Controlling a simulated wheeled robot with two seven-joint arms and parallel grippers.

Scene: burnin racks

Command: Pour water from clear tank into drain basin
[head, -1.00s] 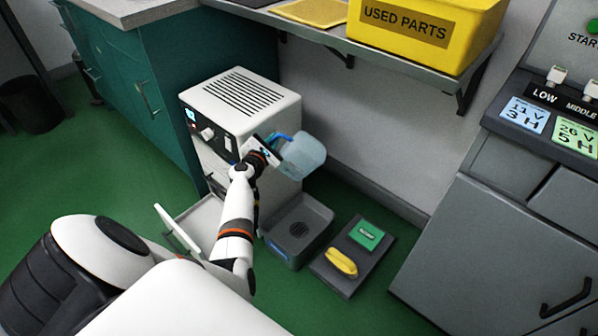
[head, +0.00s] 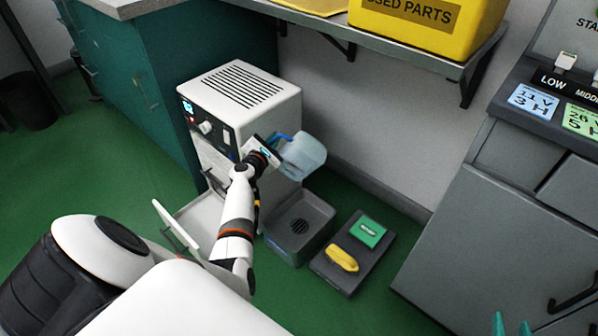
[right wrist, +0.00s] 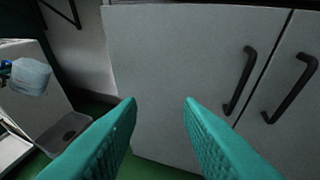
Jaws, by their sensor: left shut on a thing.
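The clear tank (head: 303,156) is a bluish see-through container with a blue handle (head: 283,138). My left gripper (head: 271,150) is shut on the tank and holds it up beside the white machine, tilted. The grey drain basin (head: 300,228) sits on the floor below the tank, with a round dark grate in it. The tank and basin also show at the left of the right wrist view (right wrist: 28,78) (right wrist: 66,132). My right gripper (right wrist: 160,102) is open and empty in front of grey cabinet doors; its teal fingertips show at the bottom right of the head view (head: 512,326).
The white machine (head: 240,100) stands left of the tank, its lower flap open. A dark tray (head: 350,255) with a green box (head: 368,232) and a yellow object (head: 342,259) lies right of the basin. A shelf with a yellow bin (head: 425,25) is above. A grey cabinet (head: 470,250) is at right.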

